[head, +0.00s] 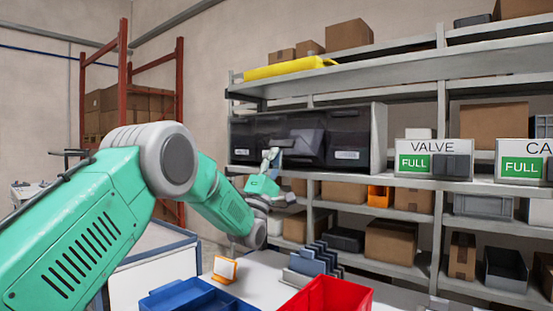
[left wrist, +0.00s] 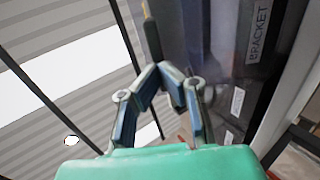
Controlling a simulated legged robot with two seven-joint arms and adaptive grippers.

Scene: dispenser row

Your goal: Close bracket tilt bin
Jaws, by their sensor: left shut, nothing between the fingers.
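A row of dark, see-through tilt bins (head: 345,135) stands on the middle shelf in the head view. The face of a middle bin (head: 308,143) seems to lean outward, but its exact tilt is hard to tell. My left gripper (head: 271,154) is in front of the row, near that middle part. In the left wrist view my left gripper (left wrist: 160,72) is shut and empty, its fingers beside a dark bin front. A label reading BRACKET (left wrist: 259,32) shows on the dark bin unit, to the right of the fingers. Contact with the bin cannot be told. My right gripper is not in view.
Signs reading VALVE (head: 433,158) and one cut off at CA (head: 525,160) stand to the right on the shelf. Below, a red bin (head: 328,296), a blue tray (head: 195,298) and an orange-framed card (head: 225,269) are on a white table (head: 262,272).

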